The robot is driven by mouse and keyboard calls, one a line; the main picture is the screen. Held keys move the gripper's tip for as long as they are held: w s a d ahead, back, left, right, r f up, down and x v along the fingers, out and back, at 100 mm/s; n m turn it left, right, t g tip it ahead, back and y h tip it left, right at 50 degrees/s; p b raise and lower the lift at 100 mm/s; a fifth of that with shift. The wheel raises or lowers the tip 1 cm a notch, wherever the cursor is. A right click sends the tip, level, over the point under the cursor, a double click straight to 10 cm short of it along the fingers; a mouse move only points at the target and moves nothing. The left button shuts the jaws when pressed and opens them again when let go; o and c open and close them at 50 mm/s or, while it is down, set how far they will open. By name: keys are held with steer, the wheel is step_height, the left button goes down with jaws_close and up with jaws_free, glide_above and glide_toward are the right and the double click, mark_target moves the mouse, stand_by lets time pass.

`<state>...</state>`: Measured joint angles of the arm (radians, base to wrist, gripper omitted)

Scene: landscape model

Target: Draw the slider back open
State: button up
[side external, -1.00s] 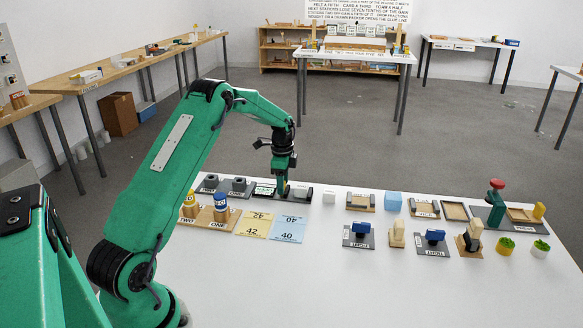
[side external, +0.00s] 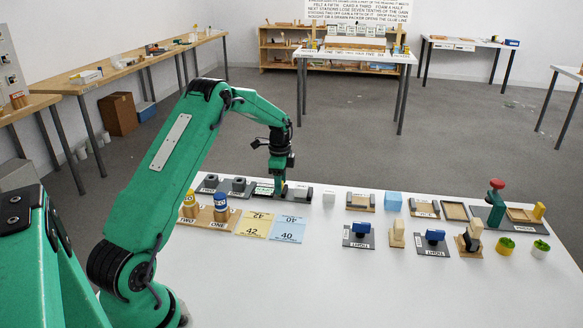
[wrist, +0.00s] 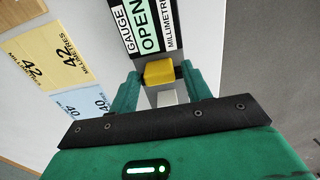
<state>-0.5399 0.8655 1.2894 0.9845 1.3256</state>
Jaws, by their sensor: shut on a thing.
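A dark gauge (side external: 262,189) lies near the far left edge of the white table in the side view. The wrist view shows its label strip (wrist: 147,28), reading GAUGE, OPEN and MILLIMETRES, with OPEN on green. A yellow block (wrist: 159,72), which looks like the slider's grip, sits beside the end of the label. My gripper (side external: 279,190) is down at the gauge, with its two green fingers on either side of the yellow block, shut on it. In the side view the fingers hide the block. A grey block (side external: 300,193) stands just right of my gripper.
Two dark blocks on a base (side external: 224,186) stand left of the gauge. A white cube (side external: 329,197) stands to the right. The front of the table is clear.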

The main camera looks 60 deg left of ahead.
steer(key=shift+s+f, duration=0.2)
steer(key=shift+f, duration=0.7)
steer(key=o, duration=0.6)
steer(key=shift+r, duration=0.1)
steer(key=shift+w+r, duration=0.15)
steer(key=shift+r, duration=3.45)
